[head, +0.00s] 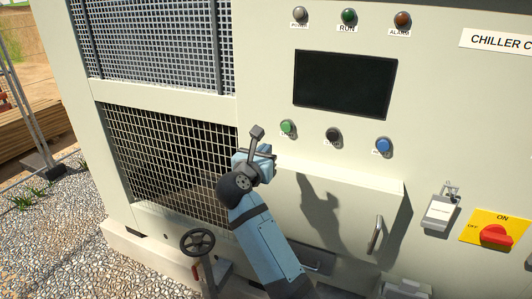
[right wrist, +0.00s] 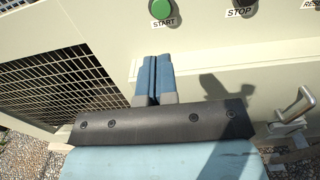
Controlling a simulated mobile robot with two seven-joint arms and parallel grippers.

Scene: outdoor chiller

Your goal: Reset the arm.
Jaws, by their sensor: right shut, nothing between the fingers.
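My right arm comes up from the bottom middle of the head view. Its gripper (head: 268,154) is in front of the chiller's pale front (head: 260,60), a little below and left of the green START button (head: 288,127). In the right wrist view the blue fingers (right wrist: 156,66) are together with nothing between them. They point toward the panel below the START button (right wrist: 162,10). I cannot tell how far the fingertips are from the panel. My left gripper is not in view.
A black STOP button (head: 333,135) and a blue button (head: 382,146) sit under a dark screen (head: 345,84). Below are a protruding cover with a handle (head: 375,235), a latch box (head: 439,212) and a red rotary switch (head: 495,235). A handwheel (head: 197,242) stands lower left.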

